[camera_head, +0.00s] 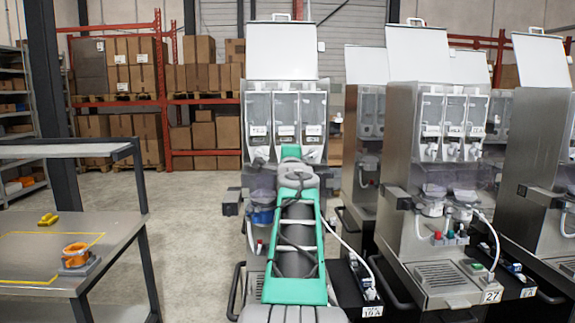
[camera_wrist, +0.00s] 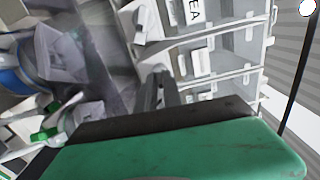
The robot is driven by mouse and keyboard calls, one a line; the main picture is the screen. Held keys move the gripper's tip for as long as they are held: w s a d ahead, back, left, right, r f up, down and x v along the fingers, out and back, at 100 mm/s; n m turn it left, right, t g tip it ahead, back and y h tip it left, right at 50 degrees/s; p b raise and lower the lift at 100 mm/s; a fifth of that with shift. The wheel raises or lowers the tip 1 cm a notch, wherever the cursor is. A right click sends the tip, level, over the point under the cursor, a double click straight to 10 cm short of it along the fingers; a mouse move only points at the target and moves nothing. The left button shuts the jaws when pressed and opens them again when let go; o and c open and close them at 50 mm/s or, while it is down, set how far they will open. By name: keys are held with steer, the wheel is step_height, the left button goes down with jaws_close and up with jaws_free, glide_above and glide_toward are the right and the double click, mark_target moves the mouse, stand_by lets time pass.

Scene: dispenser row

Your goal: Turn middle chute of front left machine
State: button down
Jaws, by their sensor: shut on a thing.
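The front left machine (camera_head: 285,55) stands in the middle of the head view, with three clear canisters side by side. Its middle canister (camera_head: 286,106) shows, but the chute below is hidden behind my arm there. The left chute (camera_head: 261,154) and right chute (camera_head: 312,155) show on either side of my arm. In the wrist view, which is turned sideways, my gripper (camera_wrist: 160,92) reaches the pale middle chute (camera_wrist: 153,58) and is shut on it. The fingertips are small and partly hidden by the green gripper body. The chute's exact angle is hard to tell.
A similar machine (camera_head: 418,120) stands close on the right, with more beyond it. A metal table (camera_head: 30,272) at the left holds an orange ring-shaped thing (camera_head: 76,252) and a yellow item (camera_head: 47,219). Floor between table and machine is clear. Boxed racks stand behind.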

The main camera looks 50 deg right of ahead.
steer(key=m+b, duration=0.1)
steer(key=m, duration=0.4)
steer(key=shift+b, duration=0.3)
steer(key=shift+m, duration=0.3)
steer(key=c, duration=1.5)
jaws_free()
steer(key=b+v, duration=0.2)
steer(key=v, duration=0.5)
steer(key=shift+s+a, duration=0.25)
steer(key=shift+a, duration=0.05)
